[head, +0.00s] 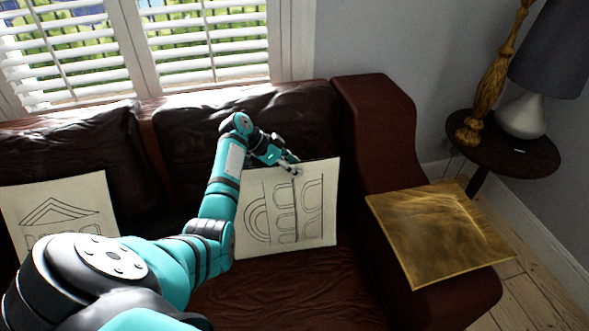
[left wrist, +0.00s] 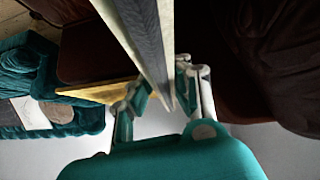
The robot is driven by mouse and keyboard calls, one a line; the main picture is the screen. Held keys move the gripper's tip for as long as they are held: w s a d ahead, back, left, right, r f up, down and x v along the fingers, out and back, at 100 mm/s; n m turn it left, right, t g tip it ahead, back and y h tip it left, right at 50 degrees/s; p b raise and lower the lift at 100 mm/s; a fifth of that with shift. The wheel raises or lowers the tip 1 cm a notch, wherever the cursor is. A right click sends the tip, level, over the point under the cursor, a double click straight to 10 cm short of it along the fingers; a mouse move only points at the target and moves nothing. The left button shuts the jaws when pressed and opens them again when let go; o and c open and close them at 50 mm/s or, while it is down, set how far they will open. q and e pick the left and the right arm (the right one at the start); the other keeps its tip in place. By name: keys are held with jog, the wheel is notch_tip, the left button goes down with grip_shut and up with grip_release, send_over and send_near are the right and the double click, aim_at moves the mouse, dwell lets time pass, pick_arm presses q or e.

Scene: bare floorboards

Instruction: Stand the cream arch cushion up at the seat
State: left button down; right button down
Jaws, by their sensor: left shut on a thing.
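The cream arch cushion (head: 312,228), with line-drawn arches, stands upright on the brown leather sofa seat (head: 270,295), leaning toward the backrest near the right armrest. My left gripper (head: 290,166) is at its top edge and is shut on it. In the left wrist view the cushion's edge (left wrist: 148,40) runs between the two fingers (left wrist: 165,95). My left arm covers the cushion's left side in the head view. My right gripper is not in view.
Another cream cushion (head: 62,208) with a building drawing leans at the left of the sofa. A gold cushion (head: 440,232) lies on the right armrest (head: 375,115). A round side table (head: 490,158) holds a lamp (head: 525,115) and a gold ornament (head: 492,80). The window is behind.

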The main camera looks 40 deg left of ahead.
aim_at(275, 167)
pick_arm(q)
jog(key=shift+r, duration=0.1)
jog(key=c, duration=1.2)
grip_release()
jog(key=shift+c, duration=0.2)
jog(key=v, duration=0.8)
jog(key=shift+s, duration=0.1)
